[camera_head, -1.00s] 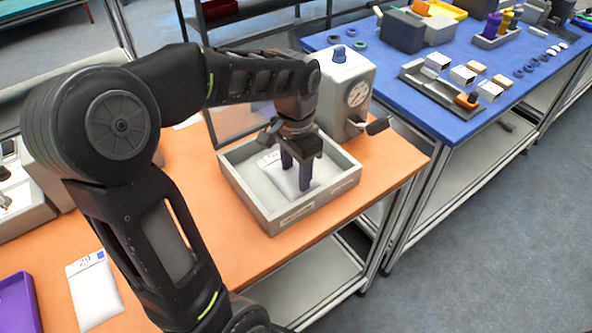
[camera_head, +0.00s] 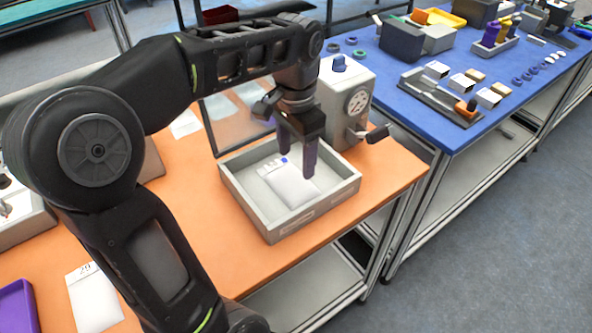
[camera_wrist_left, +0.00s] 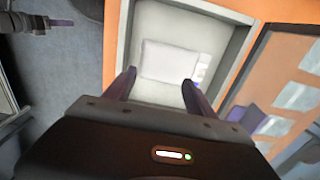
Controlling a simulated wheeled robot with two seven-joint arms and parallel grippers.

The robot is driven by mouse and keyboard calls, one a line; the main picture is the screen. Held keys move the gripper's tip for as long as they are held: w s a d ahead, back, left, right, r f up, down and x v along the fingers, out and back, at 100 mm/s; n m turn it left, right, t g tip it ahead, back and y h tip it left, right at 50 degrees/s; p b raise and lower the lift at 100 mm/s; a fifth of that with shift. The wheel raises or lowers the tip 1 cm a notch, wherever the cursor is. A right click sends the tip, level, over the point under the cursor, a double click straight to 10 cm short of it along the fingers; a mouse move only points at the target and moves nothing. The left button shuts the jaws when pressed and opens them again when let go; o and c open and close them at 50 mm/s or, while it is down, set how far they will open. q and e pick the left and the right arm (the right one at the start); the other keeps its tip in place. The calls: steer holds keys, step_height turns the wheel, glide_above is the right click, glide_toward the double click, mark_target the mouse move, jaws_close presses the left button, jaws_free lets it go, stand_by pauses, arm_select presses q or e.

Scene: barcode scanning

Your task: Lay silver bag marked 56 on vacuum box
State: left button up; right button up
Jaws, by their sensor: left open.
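A silver-white bag (camera_head: 290,183) with a blue mark at its top edge lies flat inside the grey open vacuum box (camera_head: 258,216). Its number is too small to read. My left gripper (camera_head: 296,163) hangs above the bag with its fingers apart and nothing between them. In the left wrist view the bag (camera_wrist_left: 168,62) lies on the box floor, beyond the spread fingers (camera_wrist_left: 157,90). My right gripper is not in view.
Another bag (camera_head: 94,298) marked with a number lies on the orange table (camera_head: 215,262) at front left, near a purple tray (camera_head: 18,308). A blue table (camera_head: 455,128) adjoins at right.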

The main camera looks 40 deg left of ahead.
arm_select(q)
step_height(320, 180, up, 4)
steer(key=shift+r+p, duration=0.25)
steer(key=shift+p, duration=0.7)
